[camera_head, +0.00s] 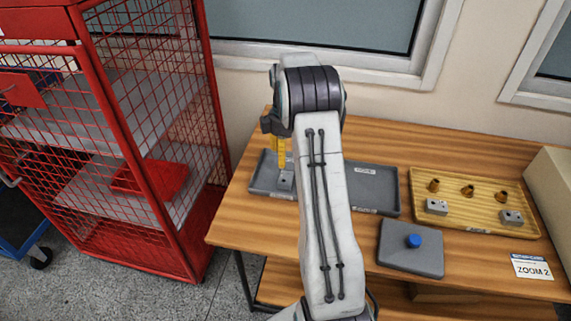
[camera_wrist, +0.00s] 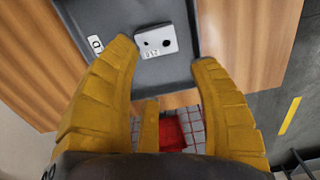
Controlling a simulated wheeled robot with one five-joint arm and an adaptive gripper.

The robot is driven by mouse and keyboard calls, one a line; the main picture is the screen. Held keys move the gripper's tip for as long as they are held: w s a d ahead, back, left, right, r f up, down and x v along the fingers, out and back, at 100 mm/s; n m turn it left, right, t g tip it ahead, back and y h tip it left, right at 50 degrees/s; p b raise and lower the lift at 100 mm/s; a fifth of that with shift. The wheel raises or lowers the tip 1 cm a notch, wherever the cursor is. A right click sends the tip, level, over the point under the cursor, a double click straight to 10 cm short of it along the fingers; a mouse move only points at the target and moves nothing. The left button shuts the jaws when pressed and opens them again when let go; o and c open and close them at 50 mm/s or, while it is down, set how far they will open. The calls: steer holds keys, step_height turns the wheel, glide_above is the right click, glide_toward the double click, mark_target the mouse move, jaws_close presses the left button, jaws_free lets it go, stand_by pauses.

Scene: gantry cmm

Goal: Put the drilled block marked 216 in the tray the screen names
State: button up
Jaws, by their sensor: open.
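A small grey drilled block (camera_head: 286,178) lies in the left dark grey tray (camera_head: 262,187). In the wrist view the block (camera_wrist: 156,41) shows two dark holes and a small upside-down number that I cannot read surely. My gripper (camera_head: 279,153) points down over that tray; in the wrist view its yellow fingers (camera_wrist: 164,52) are apart, with the block beyond and between their tips, and nothing held. A second dark grey tray (camera_head: 378,200) stands to the right, partly hidden by my arm. No readable screen naming a tray is in view.
A wooden tray (camera_head: 452,222) holds two grey blocks and several brass pieces. A red mesh cage (camera_head: 150,190) stands left; a beige box (camera_head: 553,195) stands right.

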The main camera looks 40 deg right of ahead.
steer(key=s+a+r+m+t, duration=0.1)
steer(key=s+a+r+m, duration=0.1)
steer(key=s+a+r, duration=0.4)
steer(key=s+a+r+m+t, duration=0.1)
steer(key=s+a+r+m, duration=0.15)
steer(key=a+r, duration=0.55)
steer(key=s+a+f+m, duration=0.1)
steer(key=s+a, duration=0.3)
steer(key=s, duration=0.4)
steer(key=s+a+f+m+t, duration=0.1)
steer(key=s+a+m, duration=0.2)
steer(key=s, duration=0.6)
steer(key=shift+s+a+f, duration=0.2)
steer(key=shift+a, duration=0.95)
steer(key=shift+t, duration=0.3)
step_height(320, 180, up, 5)
steer(key=p, duration=0.4)
steer(key=shift+d+r+p, duration=0.1)
steer(key=shift+d+p, duration=0.05)
steer(key=shift+p, duration=0.2)
